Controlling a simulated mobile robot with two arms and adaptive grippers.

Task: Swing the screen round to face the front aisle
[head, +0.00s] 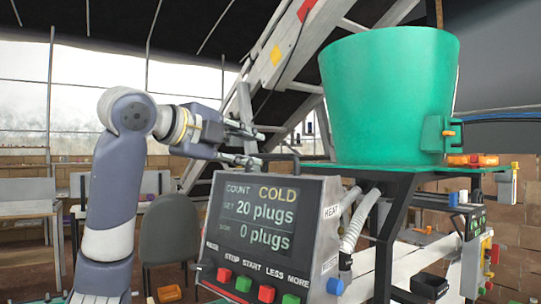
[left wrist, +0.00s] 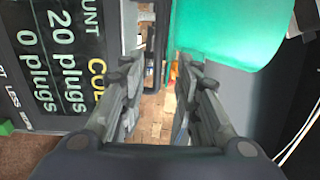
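The screen (head: 262,225) is a dark box on the machine's front, tilted back. It reads COLD, 20 plugs and 0 plugs, with red and green buttons below. Its face is toward me, turned slightly left. In the left wrist view the screen (left wrist: 50,50) shows sideways at the left. A thin dark bar like a handle (head: 284,152) stands at its top edge; it seems to show in the left wrist view (left wrist: 152,55). My left gripper (head: 252,146) is open just above the screen's top edge, its fingers apart with nothing clearly between them. My right gripper is out of view.
A large green tub (head: 388,95) stands on a green shelf behind and right of the screen. A hose (head: 358,218) runs beside the screen. A sloping conveyor (head: 285,50) rises behind. A grey chair (head: 168,232) stands at the left.

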